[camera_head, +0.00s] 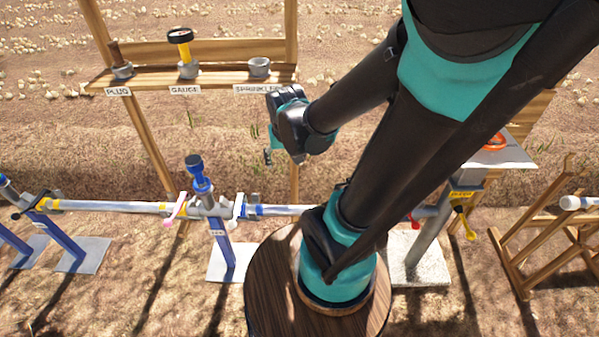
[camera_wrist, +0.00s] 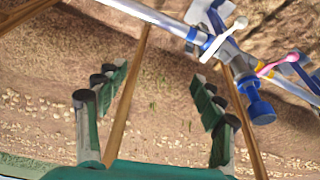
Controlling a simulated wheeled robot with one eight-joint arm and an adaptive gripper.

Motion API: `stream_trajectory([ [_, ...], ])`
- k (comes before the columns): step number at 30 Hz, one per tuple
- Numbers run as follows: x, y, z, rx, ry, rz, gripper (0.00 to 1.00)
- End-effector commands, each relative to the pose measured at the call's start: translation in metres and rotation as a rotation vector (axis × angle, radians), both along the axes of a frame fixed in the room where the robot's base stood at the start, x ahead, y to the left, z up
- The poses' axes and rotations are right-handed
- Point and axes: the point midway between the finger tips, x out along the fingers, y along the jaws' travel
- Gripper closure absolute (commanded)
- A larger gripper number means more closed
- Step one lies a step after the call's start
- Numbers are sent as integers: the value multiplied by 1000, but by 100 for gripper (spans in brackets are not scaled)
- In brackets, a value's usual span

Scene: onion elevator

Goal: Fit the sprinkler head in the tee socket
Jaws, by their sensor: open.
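The blue sprinkler head (camera_head: 197,172) stands on the tee socket (camera_head: 211,206) of the pipe, roughly in line with the post below. How deep it sits cannot be told. In the wrist view the blue sprinkler head (camera_wrist: 260,106) and the tee (camera_wrist: 228,52) show at the right, outside my fingers. My gripper (camera_head: 271,152) is open and empty, right of the sprinkler head and apart from it. Its two fingers are spread in the wrist view (camera_wrist: 158,88), with only ground and a wooden post behind them.
A wooden shelf (camera_head: 215,75) at the back has labelled cups. The sprinkler cup (camera_head: 259,66) looks empty; a gauge (camera_head: 181,42) and a plug (camera_head: 117,56) stand in the others. Pink (camera_head: 177,208) and white clamps flank the tee. A yellow-handled valve (camera_head: 462,215) is at right.

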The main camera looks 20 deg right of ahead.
Motion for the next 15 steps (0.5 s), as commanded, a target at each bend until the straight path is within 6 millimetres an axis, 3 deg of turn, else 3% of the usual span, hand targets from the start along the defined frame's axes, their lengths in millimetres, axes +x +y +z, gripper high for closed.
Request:
stream_trajectory([
  [3, -28, -20, -9, 7, -27, 54, 32],
  [6, -40, -27, -14, 6, -46, 89, 32],
  [15, -47, -30, -17, 3, -57, 117, 32],
])
